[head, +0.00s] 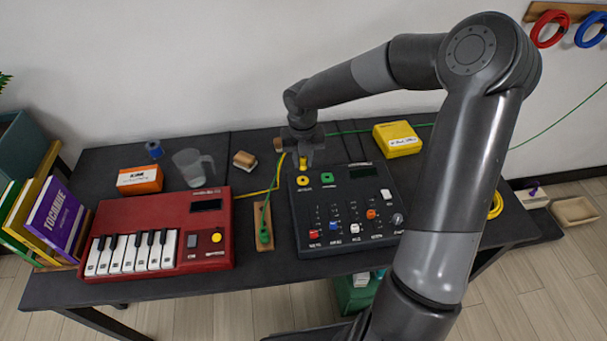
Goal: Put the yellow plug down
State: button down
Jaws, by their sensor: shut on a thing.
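My gripper (304,157) is at the back edge of the dark mixer box (341,240), shut on the yellow plug (303,165). The plug is small in the head view and partly hidden by the fingers. It appears just above or behind the yellow-ringed socket (303,181) on the mixer's top left; I cannot tell whether it touches the mixer. A yellow cable (258,192) runs from near the red keyboard up toward my gripper. A green-ringed socket (327,177) is right of the yellow one.
The red keyboard (207,228) is at left. Between it and the mixer, a green plug (264,236) lies on a wooden strip (259,215). An orange box (139,180), clear jug (192,167), brush-like block (244,160) and yellow box (397,139) stand toward the back.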

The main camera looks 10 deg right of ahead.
jog(key=shift+r, duration=0.1)
dwell(0.3)
jog(key=shift+a, duration=1.95)
send_over(253, 192)
notch_tip(253, 192, down, 6)
jog(key=shift+d+f, duration=0.1)
jog(key=shift+d, duration=0.05)
jog(key=shift+f, duration=2)
jog(key=shift+f, duration=0.1)
jog(key=shift+f, duration=0.4)
jog(key=shift+f, duration=0.1)
